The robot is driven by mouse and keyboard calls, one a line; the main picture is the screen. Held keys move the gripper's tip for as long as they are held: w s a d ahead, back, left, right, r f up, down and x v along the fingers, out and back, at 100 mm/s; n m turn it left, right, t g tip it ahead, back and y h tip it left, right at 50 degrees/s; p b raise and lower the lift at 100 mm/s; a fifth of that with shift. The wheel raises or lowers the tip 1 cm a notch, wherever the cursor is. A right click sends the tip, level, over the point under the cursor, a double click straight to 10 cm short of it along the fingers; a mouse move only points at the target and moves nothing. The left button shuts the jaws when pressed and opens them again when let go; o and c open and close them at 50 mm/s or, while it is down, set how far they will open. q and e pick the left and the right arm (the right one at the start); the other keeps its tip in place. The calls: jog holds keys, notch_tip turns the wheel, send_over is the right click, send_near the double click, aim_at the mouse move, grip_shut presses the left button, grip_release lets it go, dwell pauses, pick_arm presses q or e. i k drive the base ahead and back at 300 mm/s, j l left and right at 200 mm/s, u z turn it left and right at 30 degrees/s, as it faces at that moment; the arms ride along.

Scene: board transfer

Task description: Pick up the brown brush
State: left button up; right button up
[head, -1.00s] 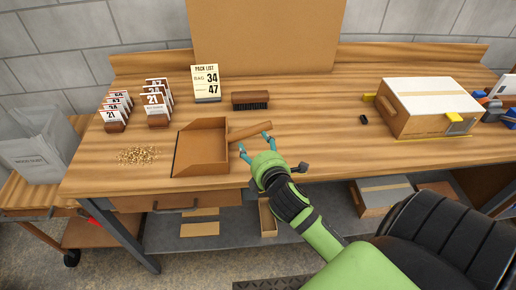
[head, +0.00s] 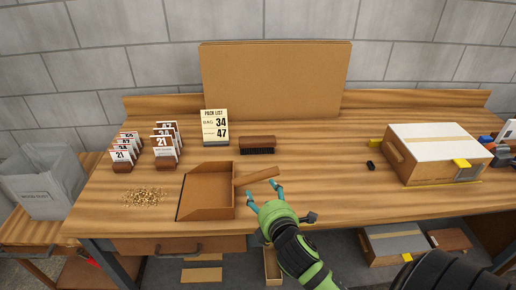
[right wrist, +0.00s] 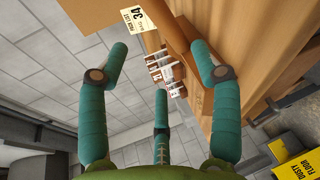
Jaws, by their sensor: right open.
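The brown brush (head: 257,145) has a brown wooden back and dark bristles pointing down. It lies on the workbench behind the dustpan in the head view. My right gripper (head: 263,191) is open and empty, in front of the dustpan handle and nearer the bench's front edge than the brush. The right wrist view shows its teal fingers (right wrist: 160,75) spread apart with nothing between them. I cannot make out the brush in the right wrist view. My left gripper is not in view.
A pack list card (head: 215,127) stands left of the brush, tag holders (head: 166,146) farther left. Bench right of the brush is mostly clear.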

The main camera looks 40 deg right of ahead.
aim_at(268, 143)
jog(key=i+j+z, duration=0.1)
jog(key=i+z, duration=0.35)
jog(key=i+l, duration=0.15)
jog(key=i, duration=0.25)
jog(key=i+l+z, duration=0.1)
jog(key=i, duration=0.25)
